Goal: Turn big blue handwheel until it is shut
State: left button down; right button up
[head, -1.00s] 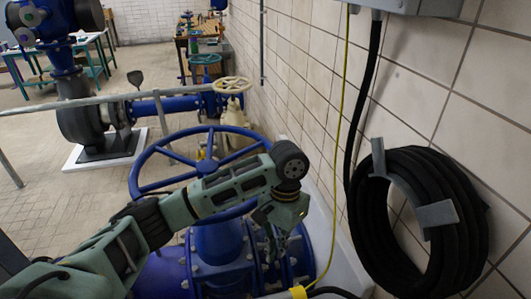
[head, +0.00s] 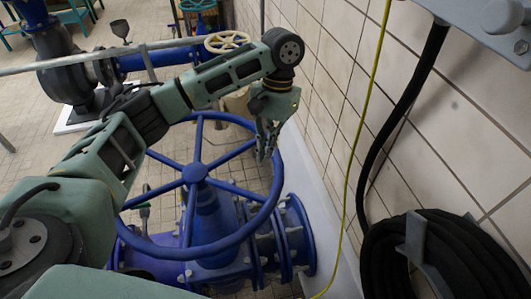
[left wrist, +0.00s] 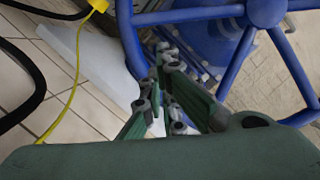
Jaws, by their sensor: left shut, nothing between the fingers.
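The big blue handwheel (head: 195,172) lies roughly level on top of a blue valve, its round rim joined to the hub by several spokes. My left arm reaches over the wheel's far part. My left gripper (head: 265,155) points down at the right side of the rim, near the wall. It is shut and empty. In the left wrist view, the shut fingers (left wrist: 167,62) show beside the wheel's rim and spokes, with the hub (left wrist: 265,10) at upper right. I cannot tell whether the fingers touch the rim. My right gripper is not in view.
A tiled wall (head: 340,110) stands close on the right. A yellow cable (head: 366,120) hangs beside it, with a coiled black hose (head: 440,260) at lower right. A cream handwheel (head: 228,42) and blue pipe are behind.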

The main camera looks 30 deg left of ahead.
pick_arm(q)
jog(key=p+x, duration=0.3)
jog(key=x, duration=0.6)
jog(key=shift+s+f, duration=0.15)
jog(key=shift+s, duration=0.1)
jog(key=shift+w+f, duration=0.15)
jog(key=shift+w, duration=0.05)
